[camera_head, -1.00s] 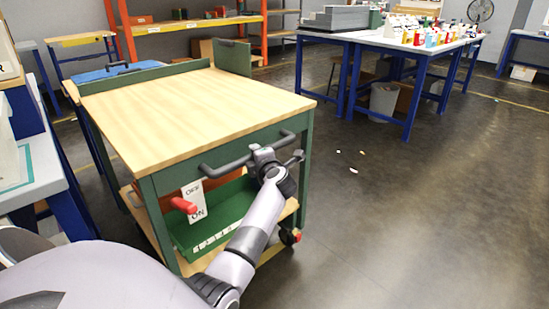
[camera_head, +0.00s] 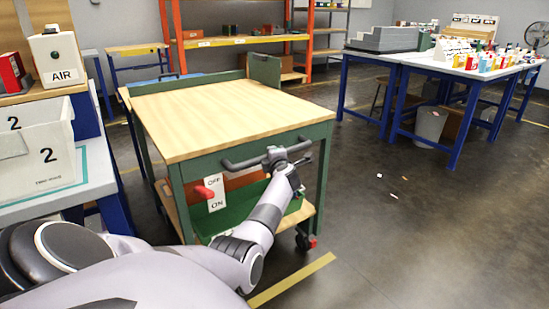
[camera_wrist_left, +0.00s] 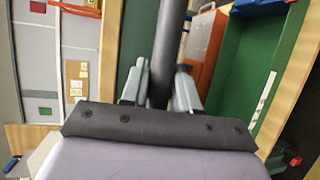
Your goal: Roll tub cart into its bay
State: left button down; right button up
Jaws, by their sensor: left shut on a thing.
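The cart (camera_head: 220,118) has a green frame, a pale wooden top and a lower shelf with a green tray (camera_head: 232,219) and an orange part. Its dark bar handle (camera_head: 245,159) crosses the near side; the bar also shows in the left wrist view (camera_wrist_left: 168,45). My left gripper (camera_head: 287,155) is shut on the handle toward its right end. In the left wrist view its fingers (camera_wrist_left: 158,92) sit on both sides of the bar. A red lever (camera_head: 203,192) with an OFF/ON plate is on the near side. My right gripper is not in view.
A bench (camera_head: 95,184) with a white bin marked 2 (camera_head: 38,165) and an AIR box (camera_head: 56,56) stands close on the left. Orange shelving (camera_head: 240,41) is behind the cart. A blue-legged table (camera_head: 400,55) stands back right. Yellow tape (camera_head: 290,280) marks the near floor. Floor at right is mostly open.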

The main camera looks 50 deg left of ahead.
pick_arm(q)
jog(key=shift+a+r, duration=0.25)
jog(key=shift+r, duration=0.05)
jog(key=c, duration=1.1)
grip_release()
jog(key=shift+o, duration=0.9)
jog(key=shift+a+f, duration=0.1)
jog(key=shift+f, duration=0.1)
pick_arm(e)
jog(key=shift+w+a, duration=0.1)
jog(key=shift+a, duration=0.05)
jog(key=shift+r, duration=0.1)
pick_arm(q)
jog(key=shift+s+d+r+p, duration=0.15)
jog(key=shift+d+p, duration=0.4)
jog(key=p+v, duration=0.3)
jog(key=v, duration=0.3)
jog(key=shift+s, duration=0.15)
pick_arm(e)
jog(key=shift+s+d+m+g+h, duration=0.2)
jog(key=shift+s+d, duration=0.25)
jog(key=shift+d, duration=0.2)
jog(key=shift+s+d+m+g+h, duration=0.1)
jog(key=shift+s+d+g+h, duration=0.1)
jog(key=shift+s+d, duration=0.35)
